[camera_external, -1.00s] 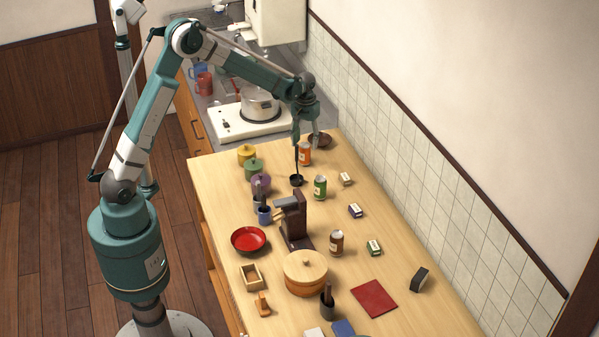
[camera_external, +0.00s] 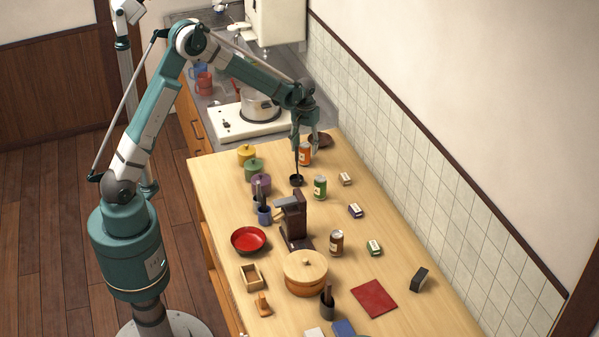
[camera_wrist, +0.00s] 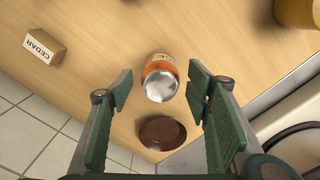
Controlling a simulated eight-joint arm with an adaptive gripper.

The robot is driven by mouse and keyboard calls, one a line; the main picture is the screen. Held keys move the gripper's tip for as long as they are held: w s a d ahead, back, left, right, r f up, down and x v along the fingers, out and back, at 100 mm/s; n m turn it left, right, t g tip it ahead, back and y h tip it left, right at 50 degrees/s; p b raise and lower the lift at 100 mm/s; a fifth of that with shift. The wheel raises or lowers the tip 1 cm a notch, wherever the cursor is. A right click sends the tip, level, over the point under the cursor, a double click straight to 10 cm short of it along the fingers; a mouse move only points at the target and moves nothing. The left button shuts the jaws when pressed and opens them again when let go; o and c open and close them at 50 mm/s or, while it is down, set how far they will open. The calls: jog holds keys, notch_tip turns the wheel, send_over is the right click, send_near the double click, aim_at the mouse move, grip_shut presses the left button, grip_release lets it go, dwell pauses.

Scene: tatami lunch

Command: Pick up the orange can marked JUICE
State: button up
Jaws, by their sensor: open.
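The orange can (camera_external: 305,158) stands upright near the far end of the wooden table (camera_external: 225,172). In the wrist view the orange can (camera_wrist: 160,78) shows its silver top, between and a little beyond the open fingers. Its marking is not readable there. My gripper (camera_external: 306,145) points down over the can, with its fingers on either side of it in the picture. In the wrist view my gripper (camera_wrist: 160,105) is open, with green pads apart and nothing held. I cannot tell how far the fingertips are above the can.
A brown dish (camera_external: 321,140) lies just beyond the can. A small black bowl (camera_external: 296,181) and a green can (camera_external: 320,187) stand nearby. A box marked CEDAR (camera_wrist: 45,47) is to one side. The stove (camera_external: 225,123) with a pot (camera_external: 260,104) borders the table.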

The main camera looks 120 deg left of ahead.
aim_at(305, 155)
jog(key=shift+d+f, duration=0.1)
jog(key=shift+f, duration=2.4)
jog(key=c, duration=0.8)
